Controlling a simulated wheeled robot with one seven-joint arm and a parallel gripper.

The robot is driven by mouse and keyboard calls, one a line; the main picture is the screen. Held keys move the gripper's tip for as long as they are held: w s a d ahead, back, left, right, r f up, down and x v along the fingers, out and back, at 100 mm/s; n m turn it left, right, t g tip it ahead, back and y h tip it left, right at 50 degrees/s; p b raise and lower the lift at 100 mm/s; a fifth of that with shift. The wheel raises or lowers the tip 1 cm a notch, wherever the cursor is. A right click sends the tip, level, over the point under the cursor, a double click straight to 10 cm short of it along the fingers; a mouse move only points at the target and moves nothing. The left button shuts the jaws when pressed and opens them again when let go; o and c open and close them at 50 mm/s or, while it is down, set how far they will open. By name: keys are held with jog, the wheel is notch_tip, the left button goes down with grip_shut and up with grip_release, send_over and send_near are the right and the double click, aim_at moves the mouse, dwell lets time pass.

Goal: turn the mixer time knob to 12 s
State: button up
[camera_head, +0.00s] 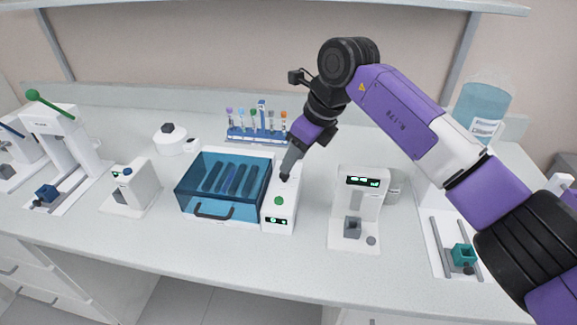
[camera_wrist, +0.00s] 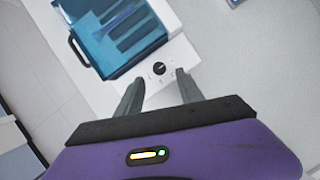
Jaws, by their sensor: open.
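The mixer appears to be the white unit with a see-through blue lid (camera_head: 222,184), closed over several tubes; it also shows in the wrist view (camera_wrist: 112,32). Its white control panel (camera_head: 280,214) has a green button and a small lit display, too small to read. A round black knob (camera_wrist: 159,69) with a light pointer mark sits on the panel. My gripper (camera_head: 287,174) is over the back part of the panel, pointing down. In the wrist view my gripper (camera_wrist: 159,77) is open, with one finger on each side of the knob. I see no finger touching it.
A rack of colour-capped tubes (camera_head: 257,132) stands behind the mixer. A white device with a green display (camera_head: 361,182) stands to the right, and a smaller white device (camera_head: 132,188) to the left. The bench front is clear.

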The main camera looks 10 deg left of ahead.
aim_at(284, 177)
jog(key=shift+x, duration=2.45)
jog(key=shift+a, duration=0.1)
jog(key=shift+s, duration=0.1)
grip_shut()
